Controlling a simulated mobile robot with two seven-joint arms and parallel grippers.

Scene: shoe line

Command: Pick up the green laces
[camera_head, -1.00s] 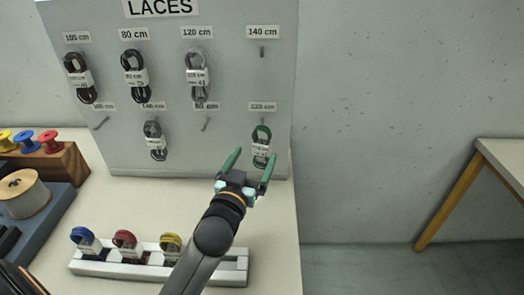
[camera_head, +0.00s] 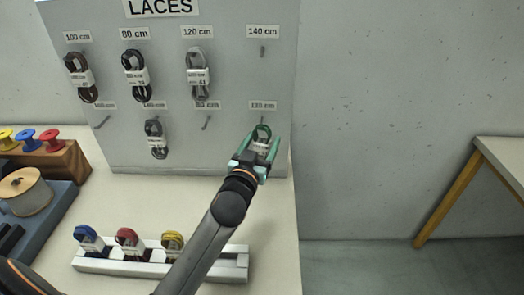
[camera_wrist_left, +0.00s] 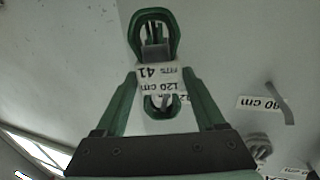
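The green laces (camera_head: 262,132) hang in a bundle with a white paper band from a peg at the lower right of the laces board. In the left wrist view the green laces (camera_wrist_left: 153,30) stand between the fingers, with the band reading 41 and 120 cm. My left gripper (camera_head: 262,146) is open, its two green fingers on either side of the bundle. In the left wrist view the left gripper (camera_wrist_left: 160,95) shows gaps between its fingers and the band. The lower part of the bundle is partly hidden by the gripper in the head view. My right gripper is not in view.
The grey board (camera_head: 235,110) holds several other lace bundles and some bare pegs. A white rack (camera_head: 115,266) with blue, red and yellow laces stands on the table below. Spools (camera_head: 27,139) are at the left. Right of the board is open floor.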

